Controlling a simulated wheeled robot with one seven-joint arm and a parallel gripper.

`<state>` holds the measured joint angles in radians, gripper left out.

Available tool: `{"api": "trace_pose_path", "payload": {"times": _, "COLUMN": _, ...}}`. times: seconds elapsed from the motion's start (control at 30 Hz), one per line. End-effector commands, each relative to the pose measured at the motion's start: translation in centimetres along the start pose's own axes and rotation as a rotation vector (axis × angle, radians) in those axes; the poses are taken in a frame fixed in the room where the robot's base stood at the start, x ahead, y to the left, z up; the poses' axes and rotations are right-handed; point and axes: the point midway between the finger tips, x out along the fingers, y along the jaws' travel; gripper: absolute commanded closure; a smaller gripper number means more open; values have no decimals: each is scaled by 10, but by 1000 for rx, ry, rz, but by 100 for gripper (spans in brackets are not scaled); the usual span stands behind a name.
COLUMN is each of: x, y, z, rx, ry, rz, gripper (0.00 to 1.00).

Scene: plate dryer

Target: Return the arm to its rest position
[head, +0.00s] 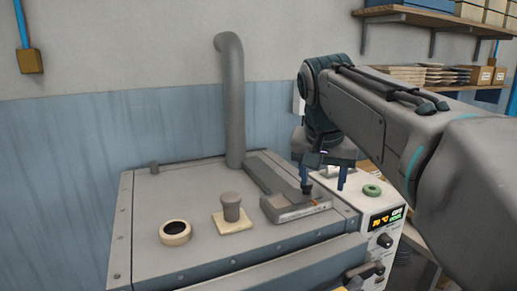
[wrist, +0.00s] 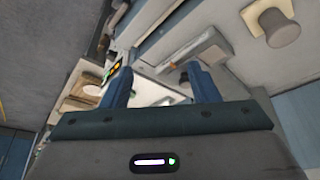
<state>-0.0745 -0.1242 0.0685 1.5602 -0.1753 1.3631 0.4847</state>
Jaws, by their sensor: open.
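My arm reaches in from the right of the head view, over the right side of the grey plate dryer (head: 135,215). My gripper (head: 324,186) points down near the dryer's right edge, with its two blue fingers apart. In the wrist view the gripper (wrist: 160,85) is open, and I see nothing between its fingers. A grey handle-like block (head: 295,205) lies on the dryer top just left of the fingers; it also shows in the wrist view (wrist: 205,52). I cannot tell the exact gap between the fingers and the surface below.
On the dryer top stand a cream ring (head: 175,233), a grey knob on a pale square (head: 232,208) and a tall grey pipe (head: 231,100). A green ring (head: 372,190) lies on the control box (head: 385,225) with a lit display. Shelves (head: 425,17) hang at upper right.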

Motion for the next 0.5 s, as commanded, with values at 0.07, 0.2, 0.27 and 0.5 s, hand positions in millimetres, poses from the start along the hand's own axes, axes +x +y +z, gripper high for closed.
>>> {"api": "trace_pose_path", "payload": {"times": 0.07, "x": 6, "y": 4, "z": 8, "rx": -13, "ry": -7, "rz": -1, "gripper": 45}}
{"api": "trace_pose_path", "payload": {"times": 0.2, "x": 16, "y": 11, "z": 23, "rx": -46, "ry": -14, "rz": -8, "gripper": 45}}
{"api": "trace_pose_path", "payload": {"times": 0.27, "x": 22, "y": 14, "z": 31, "rx": -61, "ry": -19, "rz": -12, "gripper": 45}}
{"api": "trace_pose_path", "payload": {"times": 0.5, "x": 54, "y": 32, "z": 78, "rx": -142, "ry": -43, "rz": -36, "gripper": 45}}
